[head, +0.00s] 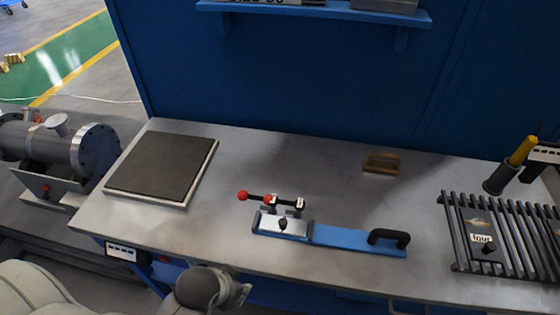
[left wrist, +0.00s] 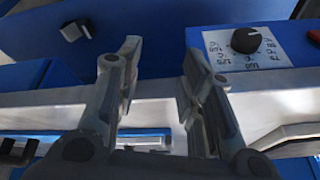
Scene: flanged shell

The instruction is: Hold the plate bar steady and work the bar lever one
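The blue plate bar (head: 345,238) lies flat on the bench near its front edge, with a black handle (head: 388,238) at its right end. A silver plate (head: 283,224) sits at its left end. Two levers with red knobs stand there; one knob (head: 242,195) sticks out farther left and the other (head: 268,199) is near the clamp. Small white tags on them are too small to read. My left gripper (head: 236,294) is in front of and below the bench edge, apart from the bar. In the left wrist view its fingers (left wrist: 160,68) are spread with nothing between them.
A dark square pad (head: 160,164) lies at left on the bench (head: 255,160). A black rack (head: 500,232) with a tag "four" is at right. A small tan block (head: 381,163) stands behind the bar. A panel knob (left wrist: 246,40) shows beyond my left fingers.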

